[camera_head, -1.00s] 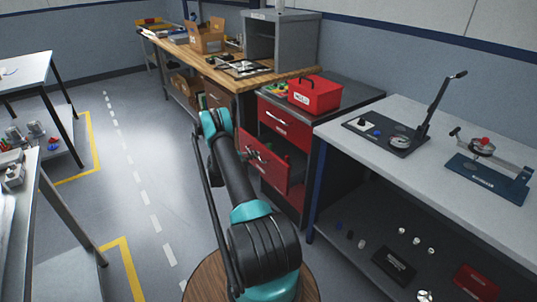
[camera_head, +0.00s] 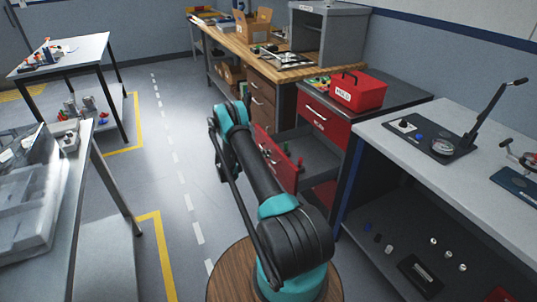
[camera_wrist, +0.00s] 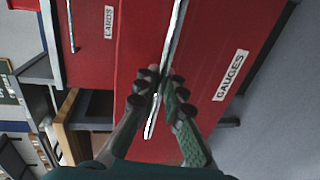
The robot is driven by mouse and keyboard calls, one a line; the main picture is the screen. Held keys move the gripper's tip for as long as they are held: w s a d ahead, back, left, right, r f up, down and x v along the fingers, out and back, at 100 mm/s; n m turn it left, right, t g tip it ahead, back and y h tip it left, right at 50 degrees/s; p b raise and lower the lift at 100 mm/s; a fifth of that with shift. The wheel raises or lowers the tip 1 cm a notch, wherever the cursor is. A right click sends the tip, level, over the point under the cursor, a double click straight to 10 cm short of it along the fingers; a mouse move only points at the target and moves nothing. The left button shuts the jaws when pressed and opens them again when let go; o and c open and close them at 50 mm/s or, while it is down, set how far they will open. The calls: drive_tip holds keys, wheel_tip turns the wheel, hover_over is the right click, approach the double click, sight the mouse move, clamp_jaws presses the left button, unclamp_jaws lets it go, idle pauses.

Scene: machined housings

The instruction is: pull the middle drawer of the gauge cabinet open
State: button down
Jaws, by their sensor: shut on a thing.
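The gauge cabinet (camera_head: 378,99) has a dark body and red drawer fronts. Its middle drawer (camera_head: 289,173) stands well open, with its grey inside and a few small coloured items showing. In the wrist view the red front labelled GAUGES (camera_wrist: 200,107) has a long silver bar handle (camera_wrist: 176,35). My gripper (camera_wrist: 160,88) is shut on this handle, with dark fingers on either side of it. In the head view my arm hides the gripper and part of the drawer front. The top drawer (camera_head: 323,116) is shut.
A red toolbox (camera_head: 358,92) sits on the cabinet top. A grey workbench (camera_head: 440,165) with gauges stands close at the right. A wooden bench (camera_head: 240,49) is behind. Clear floor (camera_head: 185,130) lies left of my arm, with tables beyond it.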

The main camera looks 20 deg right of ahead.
drive_tip(key=c, duration=1.6)
unclamp_jaws()
drive_tip(key=w+v, duration=0.1)
drive_tip(key=v, duration=1.1)
drive_tip(key=shift+s, duration=0.4)
